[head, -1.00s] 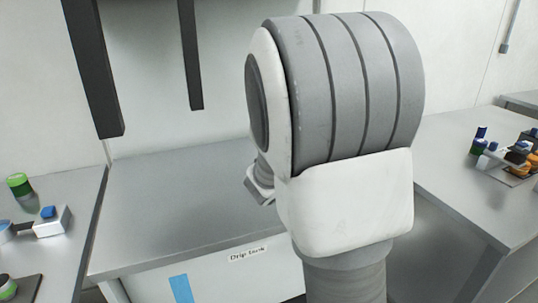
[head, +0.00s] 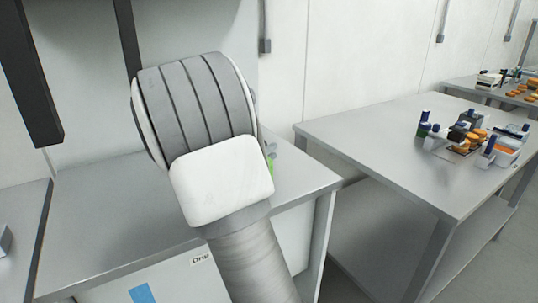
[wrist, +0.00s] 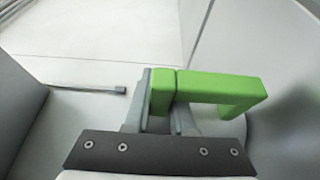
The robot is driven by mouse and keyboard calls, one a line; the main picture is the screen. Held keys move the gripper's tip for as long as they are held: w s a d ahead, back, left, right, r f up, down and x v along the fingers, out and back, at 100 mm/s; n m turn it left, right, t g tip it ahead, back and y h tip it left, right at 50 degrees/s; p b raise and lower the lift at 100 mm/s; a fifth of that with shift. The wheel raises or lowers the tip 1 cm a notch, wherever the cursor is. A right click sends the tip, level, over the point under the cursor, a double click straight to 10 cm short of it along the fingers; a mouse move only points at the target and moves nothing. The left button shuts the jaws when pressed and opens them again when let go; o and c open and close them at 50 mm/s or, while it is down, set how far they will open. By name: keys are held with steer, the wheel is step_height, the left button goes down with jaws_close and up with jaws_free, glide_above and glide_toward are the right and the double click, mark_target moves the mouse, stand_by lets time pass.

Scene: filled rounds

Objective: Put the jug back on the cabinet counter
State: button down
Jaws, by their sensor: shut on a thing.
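The jug shows in the wrist view by its green handle (wrist: 225,88), which lies between the fingers of my gripper (wrist: 162,100). The gripper is shut on this handle. A pale grey curved surface at the right edge of the wrist view looks like the jug's body, but I cannot be sure. In the head view a small green piece of the handle (head: 271,168) shows just right of my arm; my arm hides the gripper and most of the jug. The grey cabinet counter (head: 100,215) is behind my arm, with a label and blue patch on its front.
A metal table (head: 385,150) stands at the right, with several small bottles and orange items at its far end. A gap separates it from the counter. Dark vertical bars (head: 28,80) hang above the counter's left part. The visible counter top left of my arm is clear.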

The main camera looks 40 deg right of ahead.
steer(key=shift+f+b, duration=0.15)
steer(key=shift+b, duration=0.15)
steer(key=c, duration=0.8)
jaws_free()
steer(key=shift+o, duration=0.2)
